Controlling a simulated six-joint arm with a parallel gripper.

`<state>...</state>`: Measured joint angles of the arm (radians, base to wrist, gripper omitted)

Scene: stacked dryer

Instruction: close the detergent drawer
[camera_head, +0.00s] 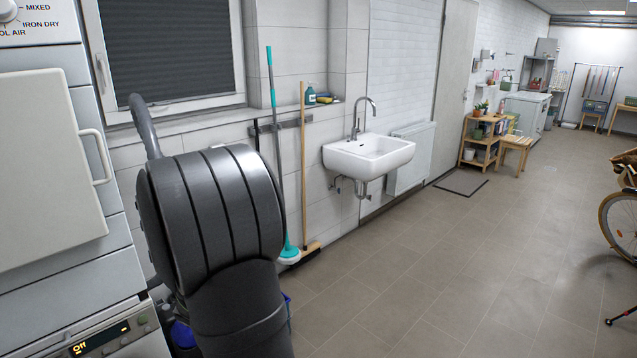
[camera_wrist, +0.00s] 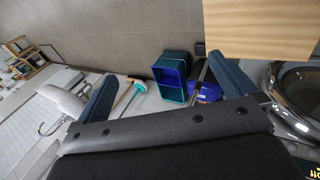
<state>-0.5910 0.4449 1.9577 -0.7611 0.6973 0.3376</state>
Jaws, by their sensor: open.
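I cannot make out the detergent drawer for certain in either view. The lower machine's control panel (camera_head: 105,337), with a lit "Off" display, shows at the bottom left of the head view, partly cut off and partly behind my arm. In the wrist view a round door with a shiny rim (camera_wrist: 294,98) is at the right edge, with part of a lit display below it. My gripper (camera_wrist: 160,66) has its two blue fingers spread wide apart with nothing between them. It is left of the round door. My arm hides the gripper in the head view.
The dryer's white door with handle (camera_head: 45,165) is above the panel. A light wooden surface (camera_wrist: 258,28) is at the wrist view's top right. Blue and green crates (camera_wrist: 172,78) sit on the floor.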

